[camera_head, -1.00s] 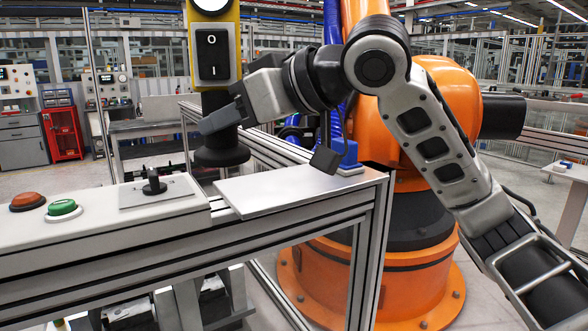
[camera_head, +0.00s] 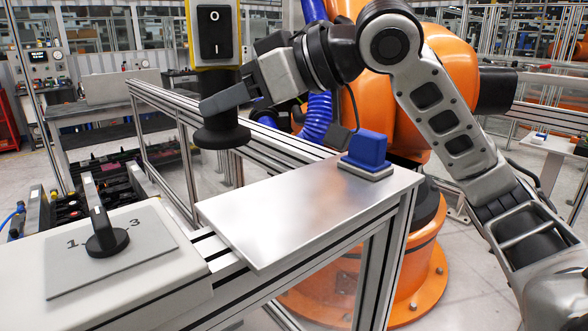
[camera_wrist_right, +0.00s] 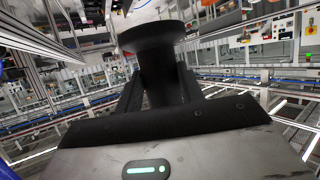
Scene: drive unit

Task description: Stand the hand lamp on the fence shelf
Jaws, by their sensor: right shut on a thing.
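The hand lamp has a yellow body with a black switch (camera_head: 214,32) and a black round base (camera_head: 222,132). It is upright in the head view, its top cut off by the frame. My right gripper (camera_head: 226,100) is shut on the lamp's black lower part. The lamp's base appears to hang above the rail left of the fence shelf (camera_head: 290,212), a bare metal plate. In the right wrist view the black base (camera_wrist_right: 152,38) stands out between the two fingers. My left gripper is not in view.
A blue block on a grey foot (camera_head: 367,152) stands at the shelf's back right corner. A panel with a black rotary knob (camera_head: 106,238) lies left of the shelf. An orange robot (camera_head: 440,75) stands behind. The middle of the shelf is clear.

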